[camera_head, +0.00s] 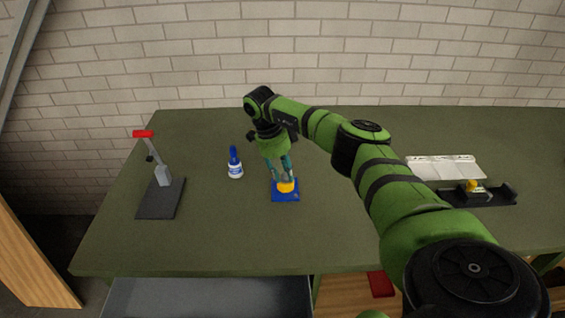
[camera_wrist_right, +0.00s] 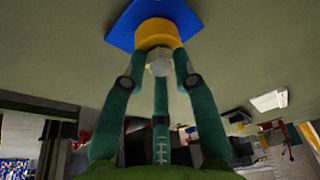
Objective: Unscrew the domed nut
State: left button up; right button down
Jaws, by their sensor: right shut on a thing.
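The domed nut (camera_wrist_right: 159,64) shows pale grey in the right wrist view, in front of a round yellow piece (camera_head: 286,187) on a blue square base (camera_head: 286,198). The yellow piece also shows in the right wrist view (camera_wrist_right: 153,36), with the blue base (camera_wrist_right: 184,14) behind it. My right gripper (camera_head: 285,179) points down over the yellow piece. Its teal fingers are shut on the nut, on its sides. In the head view the fingers hide the nut. I cannot tell how far it is threaded. My left gripper is not in view.
A blue-and-white bottle (camera_head: 235,169) stands left of the blue base. Farther left is a grey stand (camera_head: 160,199) with a red-topped lever (camera_head: 143,134). A white tray (camera_head: 445,168) and a black holder (camera_head: 488,197) lie at the right. The green table (camera_head: 220,240) is clear in front.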

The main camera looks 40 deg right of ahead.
jog(key=shift+s+d, duration=0.2)
jog(key=shift+d, duration=0.15)
